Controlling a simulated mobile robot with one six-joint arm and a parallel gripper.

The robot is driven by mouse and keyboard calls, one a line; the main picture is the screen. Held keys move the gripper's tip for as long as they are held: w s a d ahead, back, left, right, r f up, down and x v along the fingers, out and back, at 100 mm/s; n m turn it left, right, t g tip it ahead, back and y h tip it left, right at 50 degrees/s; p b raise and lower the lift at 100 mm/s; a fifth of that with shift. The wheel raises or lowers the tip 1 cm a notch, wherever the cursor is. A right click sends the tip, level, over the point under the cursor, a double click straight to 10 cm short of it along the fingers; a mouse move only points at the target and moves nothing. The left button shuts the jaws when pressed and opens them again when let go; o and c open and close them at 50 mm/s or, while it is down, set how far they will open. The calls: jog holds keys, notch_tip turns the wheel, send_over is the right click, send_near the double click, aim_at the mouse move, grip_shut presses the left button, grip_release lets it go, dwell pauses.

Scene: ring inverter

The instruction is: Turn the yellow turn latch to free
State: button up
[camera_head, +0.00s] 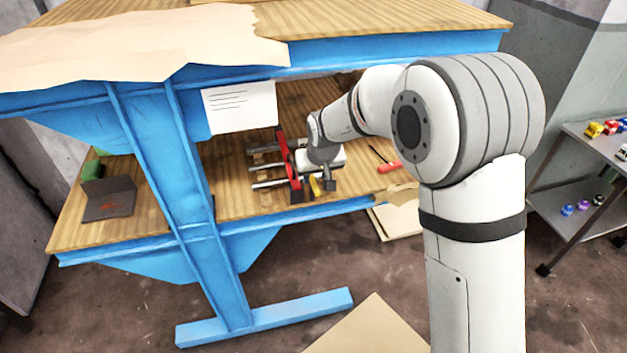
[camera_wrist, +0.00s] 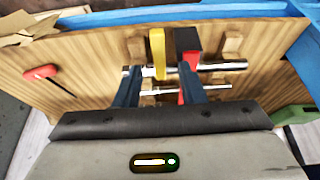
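The yellow turn latch (camera_wrist: 157,48) shows in the wrist view as an upright bar by a metal rod (camera_wrist: 213,66). In the head view the latch (camera_head: 315,186) is a small yellow piece at the front of the red ring inverter frame (camera_head: 290,165). My gripper (camera_wrist: 160,74) is open, its two dark fingers apart. The lower end of the latch shows between the fingertips, with visible gaps to both sides; I cannot tell its depth between them. In the head view my gripper (camera_head: 328,182) is just right of the latch and partly hidden by my wrist.
A red-and-black block (camera_wrist: 187,42) stands close beside the right finger. A red-handled screwdriver (camera_head: 388,167) lies to the right on the wooden shelf (camera_head: 240,205). The blue bench top (camera_head: 400,45) overhangs the work area. A paper sheet (camera_head: 240,107) hangs at left.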

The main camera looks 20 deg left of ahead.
jog(key=shift+v, duration=2.3)
jog(key=shift+d, duration=0.1)
jog(key=s+d+r+m, duration=0.1)
jog(key=s+d+r, duration=0.15)
jog(key=d, duration=0.35)
jog(key=s+d+r+m, duration=0.1)
jog(key=d+r, duration=0.2)
jog(key=d, duration=0.4)
jog(key=s+d+m+h, duration=0.2)
jog(key=s+d+m, duration=0.2)
jog(key=s+d, duration=1.5)
jog(key=shift+s+d+r+g, duration=0.3)
jog(key=shift+s+r+g, duration=0.1)
jog(key=shift+s, duration=0.7)
jog(key=shift+c, duration=0.4)
